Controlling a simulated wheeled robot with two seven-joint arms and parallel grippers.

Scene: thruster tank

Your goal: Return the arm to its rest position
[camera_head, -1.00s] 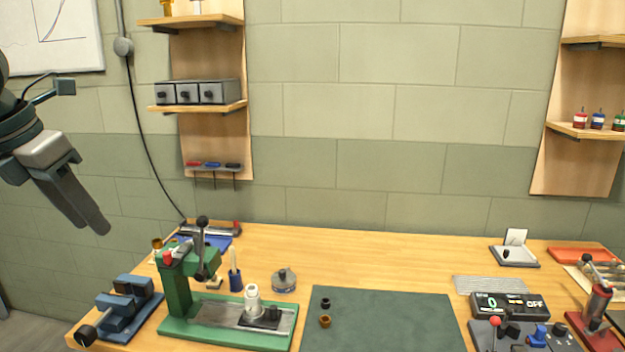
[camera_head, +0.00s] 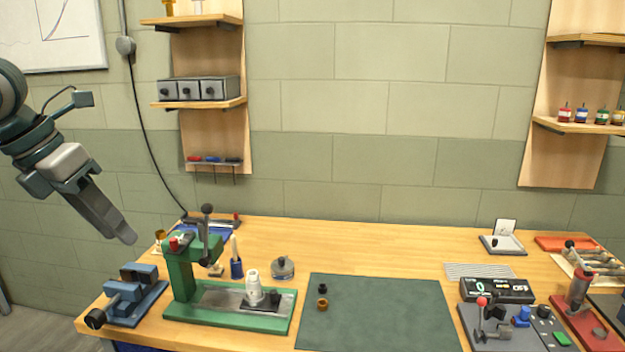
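My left gripper (camera_head: 122,232) hangs in the air at the left of the head view, pointing down and to the right. It is above and behind the blue vise in the picture and clear of the bench. No object shows in it. Its fingers appear side-on and overlap, so I cannot tell whether they are open or shut. My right gripper is not in view.
The wooden bench (camera_head: 365,245) holds a blue vise (camera_head: 132,298), a green press (camera_head: 182,275), a dark green mat (camera_head: 375,318) and a display box (camera_head: 497,290). Shelves (camera_head: 200,105) hang on the wall. Free air surrounds the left gripper.

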